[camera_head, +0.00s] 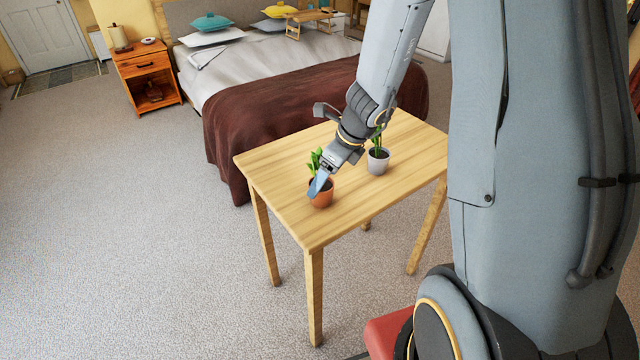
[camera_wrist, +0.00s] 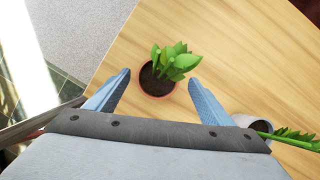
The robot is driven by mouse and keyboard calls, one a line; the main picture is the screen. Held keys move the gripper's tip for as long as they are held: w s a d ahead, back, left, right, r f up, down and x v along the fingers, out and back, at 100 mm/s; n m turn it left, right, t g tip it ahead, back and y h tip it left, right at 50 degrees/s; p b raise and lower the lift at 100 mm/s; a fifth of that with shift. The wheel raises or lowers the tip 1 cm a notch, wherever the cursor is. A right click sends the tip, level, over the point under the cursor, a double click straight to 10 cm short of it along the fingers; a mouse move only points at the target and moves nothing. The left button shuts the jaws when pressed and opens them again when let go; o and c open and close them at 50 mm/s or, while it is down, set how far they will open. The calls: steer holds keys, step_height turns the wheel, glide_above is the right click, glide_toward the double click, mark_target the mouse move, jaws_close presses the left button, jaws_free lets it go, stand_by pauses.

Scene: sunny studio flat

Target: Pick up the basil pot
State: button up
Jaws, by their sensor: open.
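A terracotta pot (camera_head: 322,200) with a broad-leaved green plant, which looks like the basil, stands upright on the wooden table (camera_head: 280,160). In the wrist view the same pot (camera_wrist: 158,87) shows dark soil and leaves leaning to the right. My gripper (camera_head: 318,184) is at this pot, tilted downward, and hides part of it in the head view. In the wrist view my gripper (camera_wrist: 158,78) is open, with one finger on each side of the pot and visible gaps on both sides. I cannot tell exactly how high the fingertips are.
A pale grey pot (camera_head: 378,163) with a long-leaved plant stands behind and right of the terracotta pot; it also shows by the right finger in the wrist view (camera_wrist: 256,127). A bed (camera_head: 240,105) stands behind the table. The table's left part is clear.

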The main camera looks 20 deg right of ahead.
steer(key=shift+s+b+x, duration=0.1)
steer(key=shift+b+x, duration=0.15)
steer(key=shift+x, duration=1.15)
steer(key=shift+s+b+x, duration=0.15)
steer(key=shift+b+x, duration=0.1)
steer(key=shift+x, duration=1.1)
steer(key=shift+d+f, duration=0.1)
steer(key=c, duration=1.3)
